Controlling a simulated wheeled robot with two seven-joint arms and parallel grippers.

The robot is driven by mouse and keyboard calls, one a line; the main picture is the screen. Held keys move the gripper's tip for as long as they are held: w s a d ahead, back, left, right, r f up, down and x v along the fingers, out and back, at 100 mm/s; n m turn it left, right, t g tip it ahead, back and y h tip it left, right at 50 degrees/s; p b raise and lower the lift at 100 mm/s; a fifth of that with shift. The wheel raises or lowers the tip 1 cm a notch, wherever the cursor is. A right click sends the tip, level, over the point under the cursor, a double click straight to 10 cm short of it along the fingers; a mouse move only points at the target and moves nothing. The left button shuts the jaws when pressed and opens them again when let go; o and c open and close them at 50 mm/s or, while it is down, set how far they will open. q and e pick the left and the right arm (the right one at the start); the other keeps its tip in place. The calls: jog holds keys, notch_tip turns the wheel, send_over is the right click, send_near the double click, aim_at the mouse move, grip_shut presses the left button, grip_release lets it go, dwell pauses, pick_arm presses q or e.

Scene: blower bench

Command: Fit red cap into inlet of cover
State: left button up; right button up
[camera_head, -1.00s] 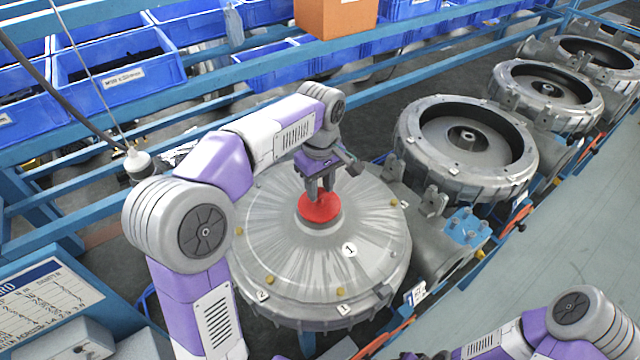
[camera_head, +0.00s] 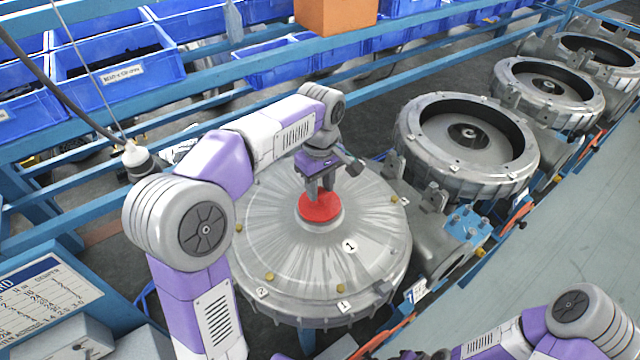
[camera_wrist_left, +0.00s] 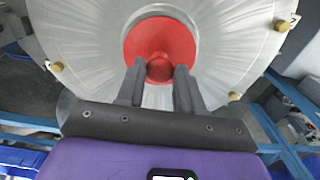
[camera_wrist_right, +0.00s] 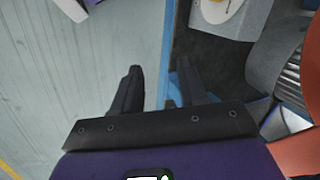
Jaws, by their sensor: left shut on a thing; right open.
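The red cap (camera_head: 319,208) is at the middle of the round silver cover (camera_head: 285,255), over its raised central inlet. My left gripper (camera_head: 321,186) is above it and shut on the cap's knob. The inlet opening is hidden by the cap; I cannot tell how deep the cap sits.
Yellow bolts and numbered labels ring the cover. Open blower housings (camera_head: 465,140) stand in a row to the right. Blue bins (camera_head: 115,75) and an orange box (camera_head: 335,15) are on the rack behind. A hanging tool (camera_head: 136,160) is at left.

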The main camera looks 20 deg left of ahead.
pick_arm(q)
jog(key=shift+f, duration=0.35)
dwell(0.6)
jog(key=o, duration=1.2)
jog(key=shift+c, duration=0.2)
notch_tip(320, 180, up, 8)
jog(key=shift+f, duration=0.2)
jog(key=shift+f, duration=0.1)
